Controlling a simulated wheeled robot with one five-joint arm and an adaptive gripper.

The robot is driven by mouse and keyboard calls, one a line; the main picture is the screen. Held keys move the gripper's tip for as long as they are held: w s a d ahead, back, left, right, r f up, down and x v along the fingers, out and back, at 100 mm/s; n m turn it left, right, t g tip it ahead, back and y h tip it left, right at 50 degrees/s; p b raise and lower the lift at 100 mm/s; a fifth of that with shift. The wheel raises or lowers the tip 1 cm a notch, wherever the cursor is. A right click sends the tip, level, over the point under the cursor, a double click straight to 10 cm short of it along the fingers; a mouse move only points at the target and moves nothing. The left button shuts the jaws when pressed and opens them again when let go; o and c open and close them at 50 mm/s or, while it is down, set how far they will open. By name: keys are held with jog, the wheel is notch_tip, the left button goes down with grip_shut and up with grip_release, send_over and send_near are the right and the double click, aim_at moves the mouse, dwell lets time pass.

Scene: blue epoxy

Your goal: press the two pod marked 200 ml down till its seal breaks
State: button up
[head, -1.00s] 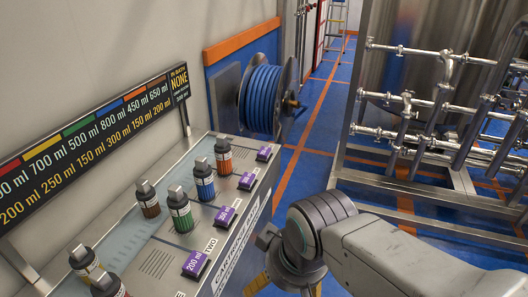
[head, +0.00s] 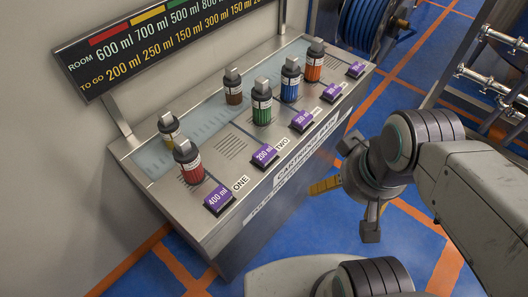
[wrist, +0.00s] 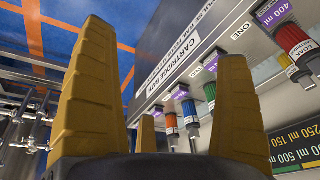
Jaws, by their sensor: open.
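The purple block marked 200 ml (head: 264,154) sits beside the word TWO on the sloping front of the steel bench (head: 150,205). It stands slightly raised; its seal cannot be made out. The slatted spot behind it holds no cartridge. A purple block marked 400 ml (head: 218,196) sits nearer, beside ONE, with others farther along the row. My gripper (head: 347,205) hangs to the right of the bench, in front of its face and clear of all blocks. In the wrist view its yellow fingers (wrist: 166,45) are wide apart with nothing between them.
Red (head: 188,163), green (head: 262,103), blue (head: 290,80) and orange (head: 314,60) cartridges stand upright behind the blocks. Yellow (head: 168,126) and brown (head: 233,87) ones stand farther back. A sign (head: 170,45) rises behind. Pipework (head: 495,85) is at right. The blue floor before the bench is clear.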

jog(key=shift+c, duration=0.2)
grip_shut()
dwell(0.8)
dwell(1.1)
